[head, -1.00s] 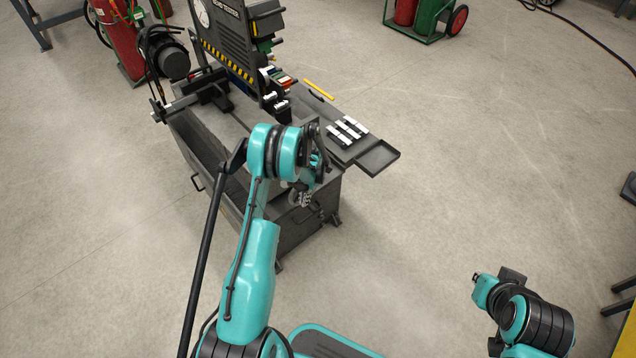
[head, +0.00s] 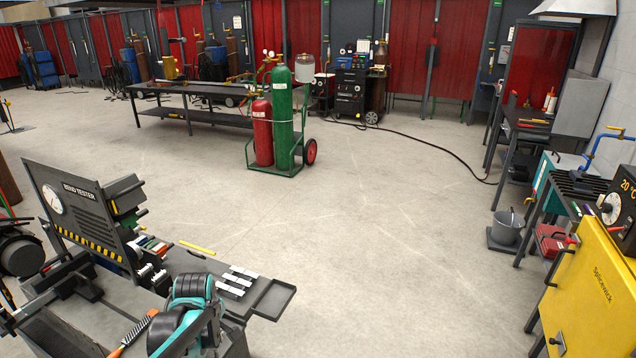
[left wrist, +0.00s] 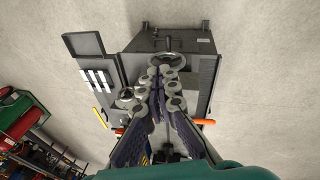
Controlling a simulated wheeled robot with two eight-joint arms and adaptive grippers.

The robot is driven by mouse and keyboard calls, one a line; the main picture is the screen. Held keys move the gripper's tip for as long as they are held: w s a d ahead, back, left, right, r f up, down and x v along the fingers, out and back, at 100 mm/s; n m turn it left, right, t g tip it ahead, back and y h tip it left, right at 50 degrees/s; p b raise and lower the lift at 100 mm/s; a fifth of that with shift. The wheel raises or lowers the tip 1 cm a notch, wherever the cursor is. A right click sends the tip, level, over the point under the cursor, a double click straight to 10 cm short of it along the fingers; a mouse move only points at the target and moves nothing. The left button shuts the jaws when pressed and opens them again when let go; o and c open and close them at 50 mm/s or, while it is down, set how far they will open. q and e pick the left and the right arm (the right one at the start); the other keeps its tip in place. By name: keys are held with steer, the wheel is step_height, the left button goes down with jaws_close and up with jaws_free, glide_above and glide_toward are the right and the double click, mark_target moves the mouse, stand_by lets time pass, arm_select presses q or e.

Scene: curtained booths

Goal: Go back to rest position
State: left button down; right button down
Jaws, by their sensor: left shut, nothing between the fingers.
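My left gripper (left wrist: 165,85) shows in the left wrist view with its fingers drawn together and nothing between them. In the head view only a teal and black part of my left arm shows at the bottom, in front of the bend tester (head: 85,215); the gripper itself is hidden there. My right arm and gripper are in neither view.
White strips (head: 236,280) and a small tray (head: 274,299) lie at the bench's right end. A brush (head: 137,331) lies near my arm. A gas cylinder cart (head: 276,168) stands beyond. A yellow cabinet (head: 598,290) stands at right. The middle floor is clear.

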arm_select(q)
steer(key=s+d+r+m+t, duration=0.2)
steer(key=s+d+r+m, duration=0.1)
steer(key=s+m, duration=0.4)
steer(key=s+d+r+m+t+h, duration=0.1)
steer(key=s+d+r+m+t, duration=0.1)
steer(key=s+m, duration=0.6)
steer(key=shift+s+d+r, duration=0.5)
steer(key=shift+s+d, duration=0.1)
steer(key=shift+d, duration=0.6)
